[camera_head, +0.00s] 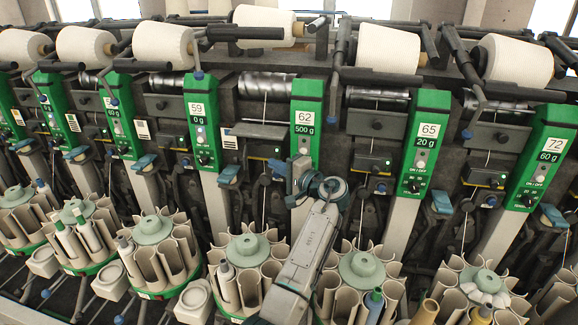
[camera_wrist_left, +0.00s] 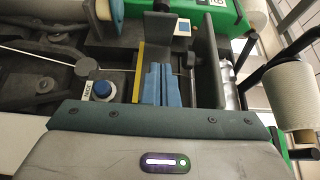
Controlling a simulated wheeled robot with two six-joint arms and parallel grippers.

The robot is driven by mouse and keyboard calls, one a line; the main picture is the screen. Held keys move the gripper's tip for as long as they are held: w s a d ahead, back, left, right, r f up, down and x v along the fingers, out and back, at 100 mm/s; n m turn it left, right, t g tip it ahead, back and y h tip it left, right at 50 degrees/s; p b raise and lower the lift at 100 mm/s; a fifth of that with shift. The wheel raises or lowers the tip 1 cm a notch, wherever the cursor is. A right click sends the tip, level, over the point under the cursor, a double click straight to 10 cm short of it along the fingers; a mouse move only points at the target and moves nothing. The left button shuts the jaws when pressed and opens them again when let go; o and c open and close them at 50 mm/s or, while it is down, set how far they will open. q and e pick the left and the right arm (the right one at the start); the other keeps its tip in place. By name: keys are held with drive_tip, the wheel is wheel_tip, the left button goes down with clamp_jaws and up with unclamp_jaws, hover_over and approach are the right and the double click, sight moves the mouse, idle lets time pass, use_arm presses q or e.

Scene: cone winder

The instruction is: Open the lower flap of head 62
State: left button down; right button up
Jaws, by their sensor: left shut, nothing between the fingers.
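Head 62 has a green panel (camera_head: 306,125) marked 62 and 500 g, near the middle of the head view. Left of it is a dark box (camera_head: 264,151) with a small green light. My left gripper (camera_head: 283,168) is in front of this head, just below and right of the box. Its blue fingers (camera_wrist_left: 160,82) are together and empty in the left wrist view, beside a yellow strip (camera_wrist_left: 138,72). I cannot make out the lower flap for certain; my arm covers part of the lower front. My right gripper is not in view.
Neighbouring heads 59 (camera_head: 202,130) and 65 (camera_head: 425,140) stand close on both sides. Round magazines with upright tubes (camera_head: 250,250) line the front below. White cones (camera_head: 265,25) sit along the top. A blue button (camera_wrist_left: 102,89) shows in the left wrist view.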

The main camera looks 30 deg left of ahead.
sight(246, 162)
use_arm(q)
drive_tip(key=a+p, duration=0.1)
drive_tip(key=a, duration=0.1)
drive_tip(key=s+a+p, duration=0.1)
drive_tip(key=a, duration=0.2)
drive_tip(key=shift+a+r+p, duration=0.1)
drive_tip(key=shift+r+p, duration=0.1)
drive_tip(key=shift+p, duration=0.15)
drive_tip(key=shift+s+a+f, duration=0.1)
drive_tip(key=shift+s+a, duration=0.15)
drive_tip(key=shift+a, duration=0.1)
drive_tip(key=shift+f, duration=0.1)
drive_tip(key=shift+s+a+m+t+h+p, duration=0.2)
drive_tip(key=shift+m+t+p, duration=0.2)
drive_tip(key=shift+t, duration=0.2)
drive_tip(key=shift+s+a+m+t+h+p, duration=0.2)
drive_tip(key=shift+m+t+p, duration=0.15)
drive_tip(key=shift+t, duration=0.25)
drive_tip(key=shift+s+a+m+t+h+p, duration=0.5)
drive_tip(key=shift+m+t, duration=0.15)
drive_tip(key=shift+t, duration=0.35)
drive_tip(key=shift+w, duration=0.1)
drive_tip(key=shift+w+d, duration=0.1)
